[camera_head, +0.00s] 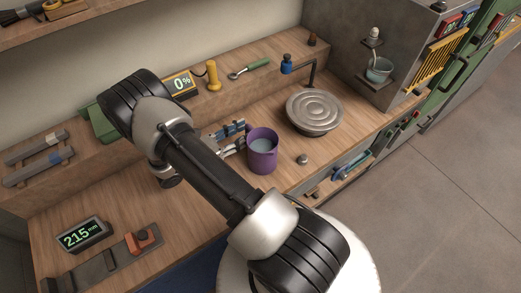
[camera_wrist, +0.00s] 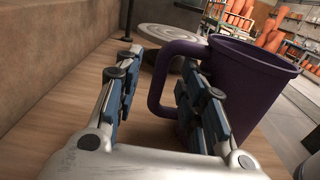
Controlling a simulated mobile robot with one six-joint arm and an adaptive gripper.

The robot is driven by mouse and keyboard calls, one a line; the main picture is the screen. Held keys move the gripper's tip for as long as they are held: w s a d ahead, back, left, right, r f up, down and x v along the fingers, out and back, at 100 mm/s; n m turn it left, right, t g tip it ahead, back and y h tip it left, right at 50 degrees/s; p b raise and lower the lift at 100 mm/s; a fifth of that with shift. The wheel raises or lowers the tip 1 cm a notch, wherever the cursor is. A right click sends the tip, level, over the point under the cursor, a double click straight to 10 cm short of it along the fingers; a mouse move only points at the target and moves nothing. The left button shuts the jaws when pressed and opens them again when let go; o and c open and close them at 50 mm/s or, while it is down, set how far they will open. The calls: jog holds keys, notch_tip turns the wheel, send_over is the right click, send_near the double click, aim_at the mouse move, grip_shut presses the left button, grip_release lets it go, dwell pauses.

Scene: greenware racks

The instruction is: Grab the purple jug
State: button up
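The purple jug (camera_head: 262,158) stands upright on the wooden bench, with a pale greyish inside. In the wrist view the jug (camera_wrist: 252,88) fills the right side, and its looped handle (camera_wrist: 157,88) faces my gripper. My gripper (camera_head: 235,137) is at the jug's left side in the head view. In the wrist view my gripper (camera_wrist: 159,70) is open. The upright part of the handle shows between the two blue-padded fingers, with gaps visible. The right finger overlaps the handle's opening and the jug's wall; I cannot tell whether it touches.
A round grey banding wheel (camera_head: 314,108) stands behind and right of the jug. A small grey knob (camera_head: 302,159) lies right of it. A 215 display (camera_head: 82,235) stands front left.

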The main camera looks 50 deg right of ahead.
grip_shut()
dwell(0.4)
dwell(0.5)
